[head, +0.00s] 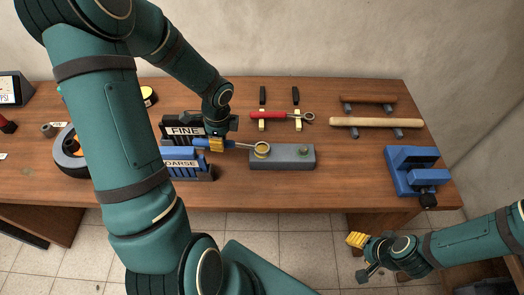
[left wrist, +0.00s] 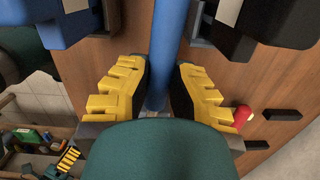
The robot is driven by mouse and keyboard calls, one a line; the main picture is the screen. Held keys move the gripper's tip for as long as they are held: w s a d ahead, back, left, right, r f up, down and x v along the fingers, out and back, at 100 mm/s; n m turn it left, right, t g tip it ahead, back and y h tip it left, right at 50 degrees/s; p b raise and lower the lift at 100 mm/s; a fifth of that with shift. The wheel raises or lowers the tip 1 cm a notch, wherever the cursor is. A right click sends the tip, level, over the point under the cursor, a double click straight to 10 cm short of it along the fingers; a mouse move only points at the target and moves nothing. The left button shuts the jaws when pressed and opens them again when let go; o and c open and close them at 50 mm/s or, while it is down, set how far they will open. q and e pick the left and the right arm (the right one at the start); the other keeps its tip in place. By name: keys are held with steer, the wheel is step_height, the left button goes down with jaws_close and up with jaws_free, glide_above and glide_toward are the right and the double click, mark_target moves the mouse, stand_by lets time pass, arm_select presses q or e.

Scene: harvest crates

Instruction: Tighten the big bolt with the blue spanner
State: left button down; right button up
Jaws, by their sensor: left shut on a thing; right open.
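My left gripper (head: 216,145) is shut on the handle of the blue spanner (head: 201,143). The blue handle also shows between the yellow fingers in the left wrist view (left wrist: 168,50). The spanner's silver ring end lies over the big brass-coloured bolt (head: 261,150) on the grey block (head: 284,164). I cannot tell how far down on the bolt the ring sits. A smaller greenish bolt (head: 303,151) is on the right of the same block. My right gripper (head: 358,241) is open and empty, off the table's front edge at the lower right.
A red spanner (head: 270,115) lies on a holder behind the block. FINE (head: 184,131) and COARSE (head: 190,176) bins stand left of it, close to my left gripper. Wooden handles (head: 376,122) and a blue vise (head: 412,175) are at the right.

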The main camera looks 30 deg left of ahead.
arm_select(q)
steer(key=shift+r+p, duration=0.9)
steer(key=shift+r, duration=0.05)
stand_by(1.0)
steer(key=shift+r+p, duration=1.2)
steer(key=shift+r, duration=0.15)
steer(key=shift+r+p, duration=1.8)
steer(key=shift+r, duration=0.2)
steer(key=shift+f, duration=0.1)
